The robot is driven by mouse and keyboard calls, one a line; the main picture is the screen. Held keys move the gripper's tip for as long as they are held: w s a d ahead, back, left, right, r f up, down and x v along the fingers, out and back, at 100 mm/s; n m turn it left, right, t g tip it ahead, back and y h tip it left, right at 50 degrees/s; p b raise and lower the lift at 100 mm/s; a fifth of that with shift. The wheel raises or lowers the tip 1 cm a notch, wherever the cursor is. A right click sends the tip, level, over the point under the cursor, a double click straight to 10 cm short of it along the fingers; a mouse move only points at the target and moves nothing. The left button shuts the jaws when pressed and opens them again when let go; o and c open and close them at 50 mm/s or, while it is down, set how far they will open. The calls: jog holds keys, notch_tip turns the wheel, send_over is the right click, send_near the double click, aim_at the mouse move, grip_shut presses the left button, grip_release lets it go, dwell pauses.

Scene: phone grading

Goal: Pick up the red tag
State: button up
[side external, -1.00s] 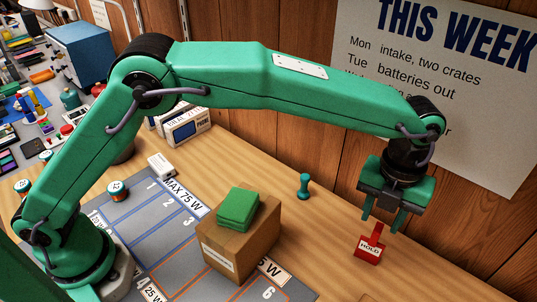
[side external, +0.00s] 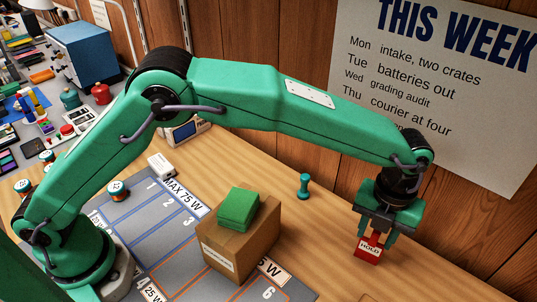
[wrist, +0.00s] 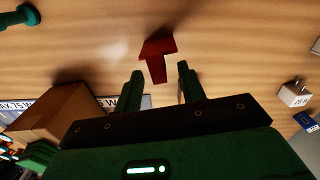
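The red tag (side external: 369,253), labelled HOLD, stands on the wooden bench at the right, with an upright stem on its base. In the wrist view the tag (wrist: 158,48) lies just beyond the fingertips, its stem pointing toward the gap between them. My gripper (side external: 377,236) is right above the tag, fingers pointing down on either side of the stem's upper part. In the wrist view my gripper (wrist: 160,72) is open, with a clear gap between the fingers and the stem. The gripper partly hides the stem in the side view.
A cardboard box (side external: 215,248) with green pads (side external: 238,209) on top stands on the grey numbered mat (side external: 160,240). A teal stamp-like object (side external: 304,186) stands behind. A white plug (wrist: 295,94) and blue item (wrist: 306,121) lie at the wrist view's right. The wooden wall is behind.

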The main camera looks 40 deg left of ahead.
aim_at(371, 245)
jog(key=shift+f, duration=1.2)
grip_shut()
